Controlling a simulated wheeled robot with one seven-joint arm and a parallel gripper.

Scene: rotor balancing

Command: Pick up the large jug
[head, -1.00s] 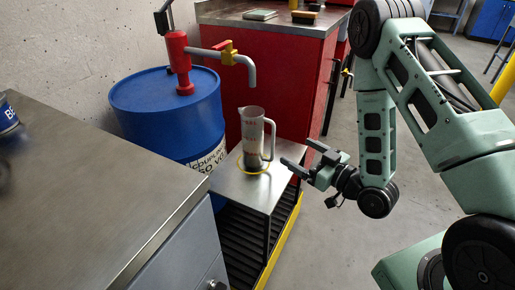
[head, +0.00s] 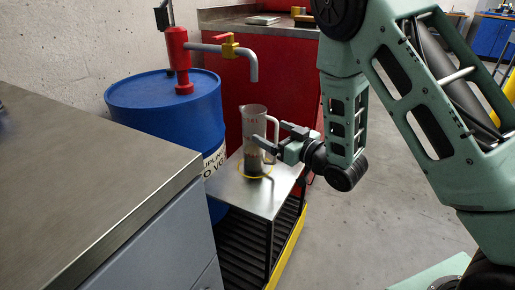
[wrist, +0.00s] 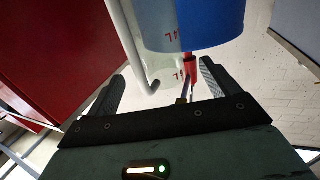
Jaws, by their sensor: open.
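The large jug (head: 250,120) is a tall, clear, upright measuring jug with a handle on its right side. It stands on a small metal-topped stand (head: 240,196), inside a yellow ring marking. My gripper (head: 268,132) is open at the jug's handle side, level with its middle, with its fingers pointing left. In the wrist view the jug's clear body (wrist: 160,55) with red marks lies ahead, and its pale handle shows between the open fingers (wrist: 162,70). I cannot tell whether a finger touches the jug. Part of the handle is hidden by the gripper in the head view.
A blue drum (head: 165,105) with a red hand pump (head: 177,50) stands behind and left of the jug. The pump's grey spout (head: 252,66) hangs above the jug. A metal-topped counter (head: 90,170) fills the left. A red cabinet (head: 285,80) stands behind.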

